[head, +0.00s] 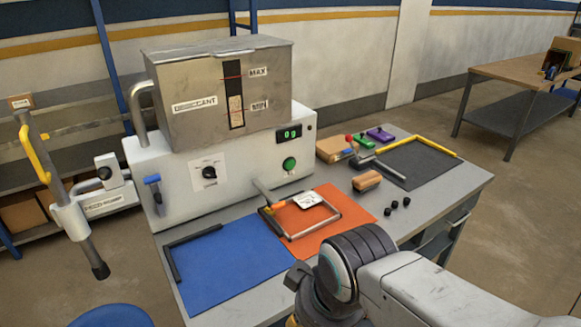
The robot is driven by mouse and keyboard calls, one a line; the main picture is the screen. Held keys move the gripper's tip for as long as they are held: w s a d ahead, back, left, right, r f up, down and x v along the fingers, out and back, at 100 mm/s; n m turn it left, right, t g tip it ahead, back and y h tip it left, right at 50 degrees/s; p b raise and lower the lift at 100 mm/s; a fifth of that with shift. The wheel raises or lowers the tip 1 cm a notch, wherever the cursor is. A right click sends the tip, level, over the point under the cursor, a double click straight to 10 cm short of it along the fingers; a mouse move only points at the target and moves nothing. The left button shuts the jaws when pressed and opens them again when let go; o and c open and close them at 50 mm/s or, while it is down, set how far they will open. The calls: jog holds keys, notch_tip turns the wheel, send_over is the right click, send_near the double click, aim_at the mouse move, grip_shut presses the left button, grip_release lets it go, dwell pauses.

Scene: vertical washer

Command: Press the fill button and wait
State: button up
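The washer (215,165) is a white box with a metal tank (190,85) on top. A round green button (289,163) sits on its front at the right. No "fill" label is readable on it. A small display with green digits (291,133) is above the button. The tank's dark level window (234,85) has MAX and MIN marks; its lower part, near MIN, looks paler. My arm enters at the lower right, and its joint is in front of the table, well apart from the button. My gripper is not visible.
A black knob (209,172) and a blue-handled valve (153,182) are left of the button. A metal spout juts over the orange mat (345,215), which holds a metal frame. A blue mat (225,265) and a dark mat (400,170) flank it. Small black pegs (393,204) lie at right.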

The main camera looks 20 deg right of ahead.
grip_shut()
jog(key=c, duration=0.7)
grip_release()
